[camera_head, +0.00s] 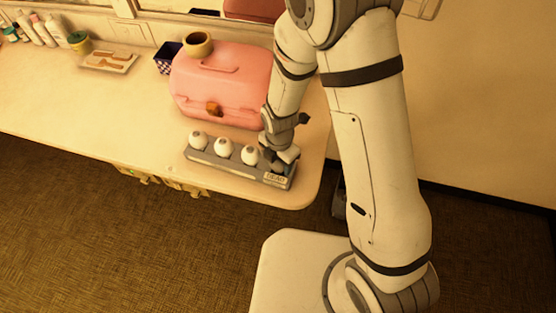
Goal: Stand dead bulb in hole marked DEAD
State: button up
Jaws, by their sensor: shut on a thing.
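A grey rack (232,172) lies along the front edge of the counter, with a label reading DEAD (275,177) at its right end. Three white bulbs stand in it: a left one (198,140), a middle one (223,148) and a right one (250,155). My gripper (279,163) points down at the rack's right end, just behind the DEAD label. It is shut on the dead bulb, which my fingers mostly hide. The hole there is hidden too, so I cannot tell how deep the bulb sits.
A tray of combs (109,61) and several bottles are farther left. The counter left of the rack is clear.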

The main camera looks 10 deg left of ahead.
jog(key=shift+f, duration=0.35)
jog(key=o, duration=0.8)
